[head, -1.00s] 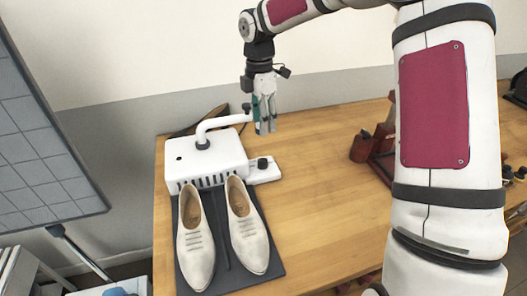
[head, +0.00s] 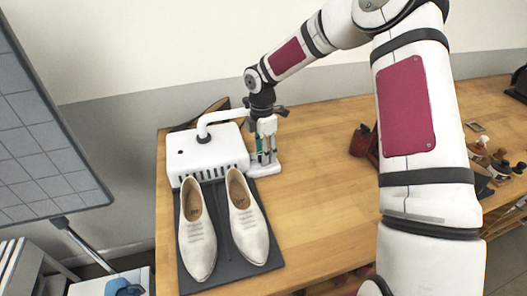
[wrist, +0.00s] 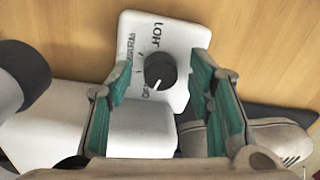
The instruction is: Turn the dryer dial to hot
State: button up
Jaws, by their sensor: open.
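The white shoe dryer (head: 207,152) stands on the table's left part, with a bent white pipe on top. Its dial (wrist: 160,70) is a round black knob with a white pointer line, on a white plate (wrist: 178,32) lettered HOT at the top and WARM at the left. The pointer aims down and slightly left in the wrist view, away from HOT, towards a lower mark I cannot read fully. My gripper (wrist: 162,84) is open, its green-padded fingers on either side of the dial with gaps. In the head view my gripper (head: 266,150) hides the dial.
A pair of pale shoes (head: 250,235) lies on a dark mat (head: 232,262) in front of the dryer. The white pipe (head: 220,117) rises close left of my gripper. A reddish-brown object (head: 361,140) stands farther right. The table between is clear.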

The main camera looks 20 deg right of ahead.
jog(key=shift+f, duration=0.25)
grip_shut()
